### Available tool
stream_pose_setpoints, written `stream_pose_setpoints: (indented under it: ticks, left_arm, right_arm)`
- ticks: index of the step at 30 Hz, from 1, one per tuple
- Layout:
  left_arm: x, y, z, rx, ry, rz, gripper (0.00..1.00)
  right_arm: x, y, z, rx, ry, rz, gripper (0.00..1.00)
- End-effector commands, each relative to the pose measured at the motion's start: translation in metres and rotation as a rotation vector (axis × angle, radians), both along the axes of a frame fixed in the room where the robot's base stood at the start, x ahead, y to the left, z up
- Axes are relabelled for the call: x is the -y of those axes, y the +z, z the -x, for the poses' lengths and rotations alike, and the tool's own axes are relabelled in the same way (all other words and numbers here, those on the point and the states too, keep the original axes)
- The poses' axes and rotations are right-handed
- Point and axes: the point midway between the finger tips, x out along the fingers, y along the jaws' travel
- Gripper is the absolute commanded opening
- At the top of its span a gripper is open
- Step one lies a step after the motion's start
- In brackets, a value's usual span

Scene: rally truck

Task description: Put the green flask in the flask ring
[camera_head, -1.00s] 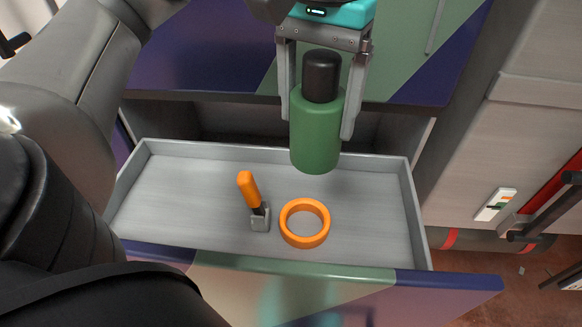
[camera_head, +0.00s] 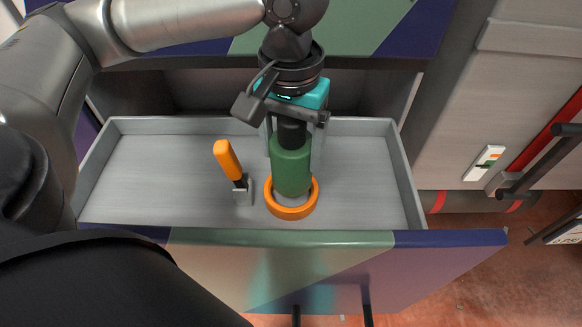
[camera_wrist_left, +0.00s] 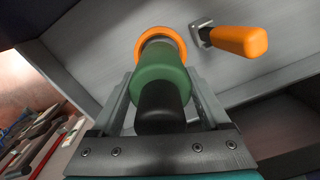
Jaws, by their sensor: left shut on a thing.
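The green flask (camera_head: 291,166) with its black cap stands upright at the orange flask ring (camera_head: 291,209), in the open drawer. My left gripper (camera_head: 292,150) comes from above and is shut on the flask near its cap. The ring shows around the flask's lower end; I cannot tell whether the flask rests on the drawer floor. In the left wrist view, the flask (camera_wrist_left: 162,80) lies between the fingers and the ring (camera_wrist_left: 160,37) shows beyond its far end. My right gripper is not in view.
An orange-handled tool (camera_head: 228,160) stands in a grey holder just left of the ring. The grey drawer (camera_head: 130,180) has low walls around and free floor on its left and right. The cabinet top overhangs behind.

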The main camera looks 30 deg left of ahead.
Motion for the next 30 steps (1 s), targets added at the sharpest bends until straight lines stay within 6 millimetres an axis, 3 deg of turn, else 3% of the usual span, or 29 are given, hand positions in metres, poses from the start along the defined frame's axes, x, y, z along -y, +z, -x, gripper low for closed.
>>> stream_pose_setpoints:
  ticks: [9,22,23,28,30]
  left_arm:
    - [-0.001,-0.04,0.0,-0.001,0.002,-0.001,0.0]
    - [0.0,-0.046,0.0,-0.001,0.001,0.0,0.0]
    - [0.0,-0.047,0.0,-0.002,0.001,-0.001,0.81]
    - [0.0,-0.047,0.0,-0.001,0.0,-0.001,1.0]
    - [0.0,-0.047,0.0,-0.001,0.0,-0.001,1.0]
  right_arm:
    - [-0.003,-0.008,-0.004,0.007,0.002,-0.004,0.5]
    - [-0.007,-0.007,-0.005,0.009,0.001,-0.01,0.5]
    - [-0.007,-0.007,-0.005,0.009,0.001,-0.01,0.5]
    - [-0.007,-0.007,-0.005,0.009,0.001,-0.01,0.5]
    - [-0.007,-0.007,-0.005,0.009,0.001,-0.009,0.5]
